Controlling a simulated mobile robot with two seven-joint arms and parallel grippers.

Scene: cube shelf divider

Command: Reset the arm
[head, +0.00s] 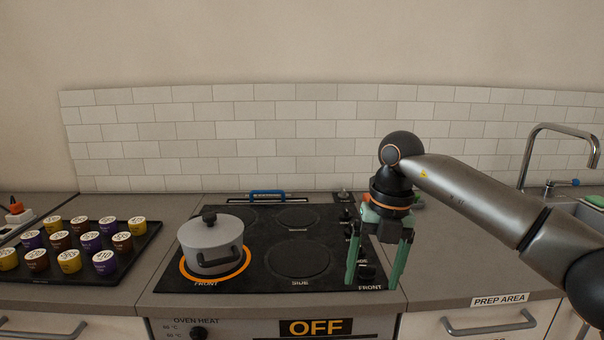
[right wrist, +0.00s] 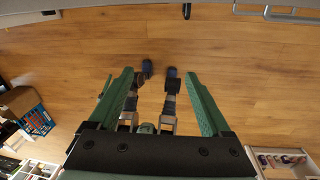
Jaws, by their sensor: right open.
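My right gripper (head: 377,265) hangs in front of the right side of the stovetop in the head view, its green fingers pointing down. It is open and empty. In the right wrist view its two green fingers (right wrist: 160,100) are spread apart, with wooden floor (right wrist: 240,60) beyond them. My right arm comes in from the right edge of the head view. My left gripper is in neither view.
A lidded grey pot (head: 212,243) sits on the front left burner of the black stovetop (head: 265,275). A black tray (head: 140,255) with several labelled cups is at the left. A faucet (head: 535,150) and sink are at the right. The counter (head: 440,270) near PREP AREA is clear.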

